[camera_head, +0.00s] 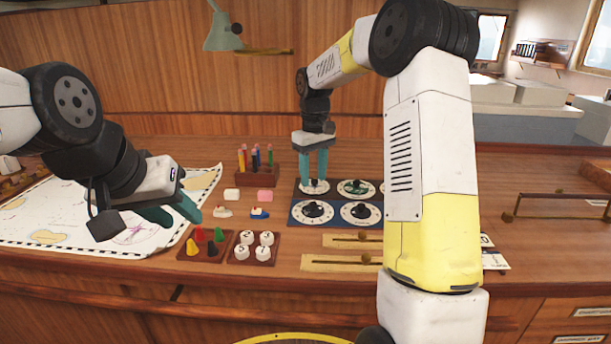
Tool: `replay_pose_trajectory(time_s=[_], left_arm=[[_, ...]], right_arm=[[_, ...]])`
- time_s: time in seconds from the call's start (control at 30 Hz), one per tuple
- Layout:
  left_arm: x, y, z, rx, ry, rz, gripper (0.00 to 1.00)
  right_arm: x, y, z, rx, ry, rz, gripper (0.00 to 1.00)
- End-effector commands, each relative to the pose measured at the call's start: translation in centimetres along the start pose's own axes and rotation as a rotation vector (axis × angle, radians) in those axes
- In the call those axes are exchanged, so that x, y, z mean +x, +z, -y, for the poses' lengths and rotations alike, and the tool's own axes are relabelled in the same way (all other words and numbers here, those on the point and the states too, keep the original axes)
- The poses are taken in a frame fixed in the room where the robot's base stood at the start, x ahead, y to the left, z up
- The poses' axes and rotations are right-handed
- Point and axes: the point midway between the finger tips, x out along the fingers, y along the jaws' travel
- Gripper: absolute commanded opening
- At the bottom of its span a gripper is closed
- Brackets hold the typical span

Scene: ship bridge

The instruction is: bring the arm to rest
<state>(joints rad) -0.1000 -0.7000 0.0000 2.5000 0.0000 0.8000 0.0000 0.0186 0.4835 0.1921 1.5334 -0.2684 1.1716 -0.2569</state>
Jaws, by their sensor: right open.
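My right gripper (314,182) points straight down at the dial panel, with its teal fingers at the upper left white dial (314,188). Its jaws are open, with the knob of that dial between or just under the fingertips; I cannot tell whether they touch it. My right arm reaches in from the right side and hides part of the panel. My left gripper (184,219) hangs over the right part of the chart (60,216), its two teal fingers apart and nothing between them.
A rack of colored pencils (257,174), erasers, two small toy boats (260,213), a tray of colored pegs (206,243) and a tray of numbered white pieces (254,246) stand between the grippers. Brass sliders (343,261) lie in front of the panel. A brass rail (560,199) is at right.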

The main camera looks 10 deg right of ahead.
Motion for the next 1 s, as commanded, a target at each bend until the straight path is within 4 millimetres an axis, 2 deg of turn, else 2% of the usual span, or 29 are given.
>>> replay_pose_trajectory(time_s=[0.17, 0.27, 0.4, 0.6, 0.8, 1.0], left_arm=[[0.0, 0.0, 0.0, 0.0, 0.0, 0.0, 0.36], [0.0, 0.0, 0.0, 0.0, 0.0, 0.0, 0.36], [0.0, 0.0, 0.0, 0.0, 0.0, 0.0, 0.36], [0.0, 0.0, 0.0, 0.0, 0.0, 0.0, 0.36], [0.0, 0.0, 0.0, 0.0, 0.0, 0.0, 0.36], [0.0, 0.0, 0.0, 0.0, 0.0, 0.0, 0.36]], right_arm=[[-0.8, 0.5, 0.2, 0.008, 0.006, -0.013, 0.43], [-2.8, 2.1, 0.9, 0.031, 0.019, -0.047, 0.43], [-6.7, 6.1, 2.7, 0.093, 0.04, -0.13, 0.43], [-10.3, 13.0, 5.9, 0.204, 0.048, -0.266, 0.43], [-11.4, 19.8, 9.3, 0.319, 0.027, -0.412, 0.43], [-10.5, 24.5, 12.0, 0.411, -0.012, -0.531, 0.43]])
